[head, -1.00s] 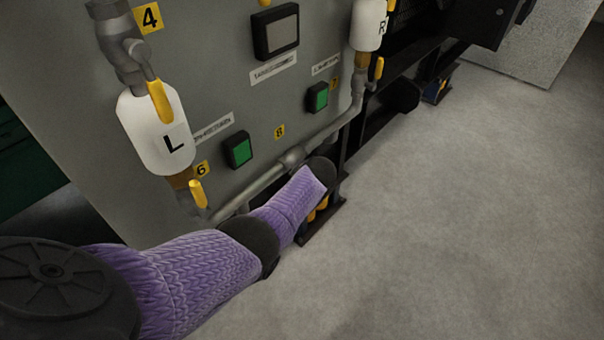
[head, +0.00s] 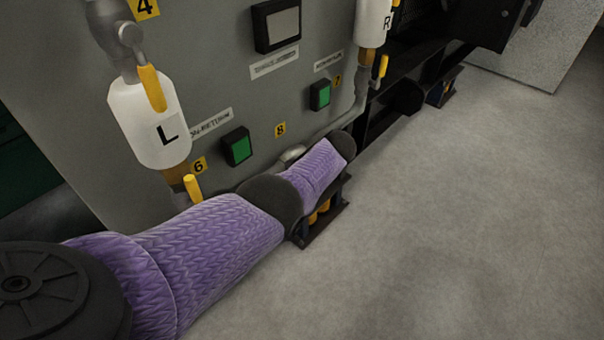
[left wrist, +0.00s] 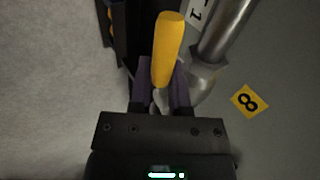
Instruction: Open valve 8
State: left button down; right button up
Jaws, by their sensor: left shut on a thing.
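The yellow label 8 (head: 280,130) is on the grey panel in the head view, above the pipe fitting (head: 292,153) at the panel's lower edge. My purple left arm reaches across to that fitting and hides the valve and gripper there. In the left wrist view, my left gripper (left wrist: 162,92) is shut on the yellow valve handle (left wrist: 167,50), whose free end points away from the jaws. A metal pipe (left wrist: 226,30) and fitting lie right beside it, with the label 8 (left wrist: 249,100) to the right. My right gripper is in neither view.
Vessel R (head: 373,22) is at the upper right. Green buttons (head: 237,147) sit on the panel. A black frame runs along the base; the floor (head: 480,210) is clear.

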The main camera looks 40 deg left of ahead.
pick_arm(q)
jog(key=c, duration=0.6)
grip_release()
jog(key=shift+w, duration=0.1)
